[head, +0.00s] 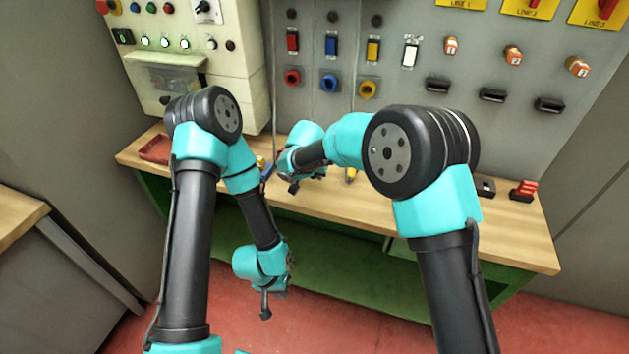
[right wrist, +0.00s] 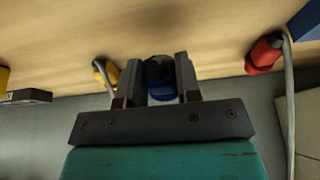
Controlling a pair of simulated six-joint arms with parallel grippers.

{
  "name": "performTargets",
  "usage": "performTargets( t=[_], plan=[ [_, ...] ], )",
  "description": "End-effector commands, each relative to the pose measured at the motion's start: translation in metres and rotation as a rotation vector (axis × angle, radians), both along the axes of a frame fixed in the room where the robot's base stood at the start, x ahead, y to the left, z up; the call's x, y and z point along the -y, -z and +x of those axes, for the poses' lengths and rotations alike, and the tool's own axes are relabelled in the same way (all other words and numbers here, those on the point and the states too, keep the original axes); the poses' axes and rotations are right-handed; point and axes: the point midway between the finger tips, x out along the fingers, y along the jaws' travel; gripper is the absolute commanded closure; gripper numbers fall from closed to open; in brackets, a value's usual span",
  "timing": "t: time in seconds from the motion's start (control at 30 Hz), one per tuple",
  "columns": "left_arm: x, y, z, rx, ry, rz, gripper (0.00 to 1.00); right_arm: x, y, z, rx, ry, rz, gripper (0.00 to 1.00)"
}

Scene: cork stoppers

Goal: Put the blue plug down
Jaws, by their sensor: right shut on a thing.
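The blue plug (right wrist: 160,88) shows in the right wrist view between the two dark fingers of my right gripper (right wrist: 158,80), which is shut on it. Its top end looks dark. I cannot tell whether the plug touches the wooden bench (right wrist: 60,35). In the head view my right gripper (head: 293,186) is low over the bench, and the plug cannot be made out there. My left gripper (head: 265,306) hangs down in front of the bench, over the red floor, away from the plug. Its fingers are too small to read.
A yellow plug (right wrist: 107,74) with a cord and a red plug (right wrist: 262,55) with a cord lie on either side of my right gripper. The panel carries red (head: 292,77), blue (head: 329,83) and yellow (head: 368,89) sockets. A red tray (head: 154,149) is at the bench's left end.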

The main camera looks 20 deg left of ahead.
Motion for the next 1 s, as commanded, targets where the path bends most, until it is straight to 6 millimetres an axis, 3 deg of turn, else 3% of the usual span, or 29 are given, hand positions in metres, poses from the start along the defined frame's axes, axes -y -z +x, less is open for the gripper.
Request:
performTargets(
  t=[0.27,0.57,1.0],
  plan=[
    [0.0,0.0,0.0,0.0,0.0,0.0,1.0,0.0,0.002,0.0,0.0,0.0,0.0,0.93],
    [0.0,0.0,0.0,0.0,0.0,0.0,1.0,0.0,0.035,0.0,-0.001,0.0,0.001,0.93],
    [0.0,0.0,0.0,0.0,0.0,0.0,1.0,0.0,0.04,0.0,0.0,0.0,0.001,0.93]
  ],
)
